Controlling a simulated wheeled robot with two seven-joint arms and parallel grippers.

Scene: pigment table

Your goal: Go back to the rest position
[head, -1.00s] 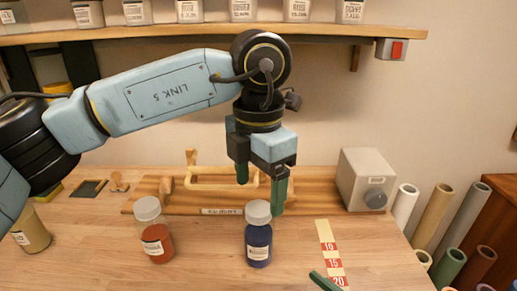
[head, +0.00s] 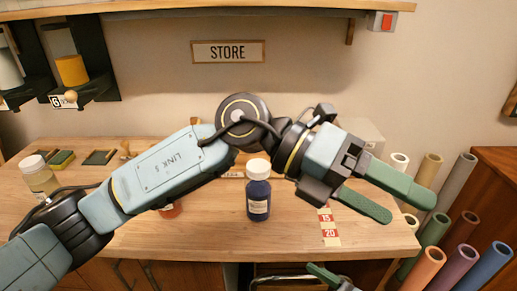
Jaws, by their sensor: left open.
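My left gripper (head: 408,206) is open and empty, with its two green fingers apart and pointing right and slightly down. It is in the air over the right part of the table, to the right of the blue bottle (head: 258,195). The blue bottle stands upright on the table, clear of the fingers. A red bottle (head: 170,211) is mostly hidden behind my left arm.
The wooden table (head: 300,237) has bare space at its front. A jar with pale yellow contents (head: 40,178) stands at the left. Several coloured rolls (head: 455,255) stand beyond the right edge. A shelf (head: 230,8) runs above a STORE sign (head: 228,51).

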